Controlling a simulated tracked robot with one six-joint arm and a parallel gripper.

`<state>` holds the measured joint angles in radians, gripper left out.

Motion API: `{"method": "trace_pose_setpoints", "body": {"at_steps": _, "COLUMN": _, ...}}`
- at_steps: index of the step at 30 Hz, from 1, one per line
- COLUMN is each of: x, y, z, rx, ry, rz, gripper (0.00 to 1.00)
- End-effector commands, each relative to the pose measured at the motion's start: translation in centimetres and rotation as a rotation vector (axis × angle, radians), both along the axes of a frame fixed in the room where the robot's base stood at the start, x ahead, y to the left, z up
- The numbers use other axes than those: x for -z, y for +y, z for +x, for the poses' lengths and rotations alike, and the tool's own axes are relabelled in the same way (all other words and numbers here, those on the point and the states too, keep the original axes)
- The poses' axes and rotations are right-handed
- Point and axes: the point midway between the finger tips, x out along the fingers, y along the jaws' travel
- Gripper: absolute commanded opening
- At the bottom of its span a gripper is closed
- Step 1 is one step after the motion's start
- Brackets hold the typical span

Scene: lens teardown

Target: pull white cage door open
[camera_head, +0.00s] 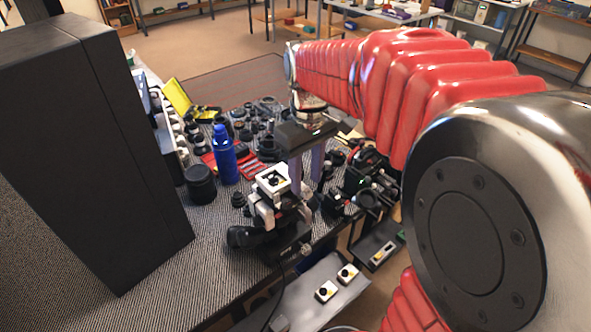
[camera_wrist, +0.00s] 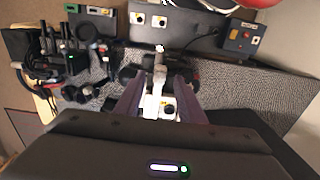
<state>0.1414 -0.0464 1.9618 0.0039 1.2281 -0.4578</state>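A white, open-framed block (camera_head: 272,179) with a dark round part in it, which may be the white cage, stands on a black and white device on the patterned bench. In the wrist view it shows low between the fingers (camera_wrist: 168,108), partly covered by my gripper body. I cannot make out a separate door or its handle. My gripper (camera_head: 307,184) points down just to the right of the block, with its two purple fingers apart. In the wrist view the gripper (camera_wrist: 158,90) straddles white parts of the device; contact is not clear.
A large black cabinet (camera_head: 85,150) stands at the left. A blue bottle (camera_head: 223,155) and a black jar (camera_head: 200,184) stand behind the device. Black gear (camera_head: 370,178) crowds the right. Small white boxes (camera_head: 326,291) lie on a lower shelf. Bare bench lies front left.

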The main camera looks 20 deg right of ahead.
Motion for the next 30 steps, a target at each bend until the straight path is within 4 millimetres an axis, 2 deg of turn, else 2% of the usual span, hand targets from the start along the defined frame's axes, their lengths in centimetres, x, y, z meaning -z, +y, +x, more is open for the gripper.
{"method": "trace_pose_setpoints", "body": {"at_steps": 6, "x": 2.3, "y": 0.0, "z": 0.0, "rx": 0.0, "ry": 0.002, "rz": 0.0, "gripper": 0.36}}
{"method": "trace_pose_setpoints", "body": {"at_steps": 17, "x": 2.7, "y": 0.0, "z": 0.0, "rx": 0.0, "ry": 0.0, "rz": 0.0, "gripper": 0.36}}
{"method": "trace_pose_setpoints", "body": {"at_steps": 30, "x": 2.7, "y": 0.0, "z": 0.0, "rx": 0.0, "ry": 0.0, "rz": 0.0, "gripper": 0.05}}
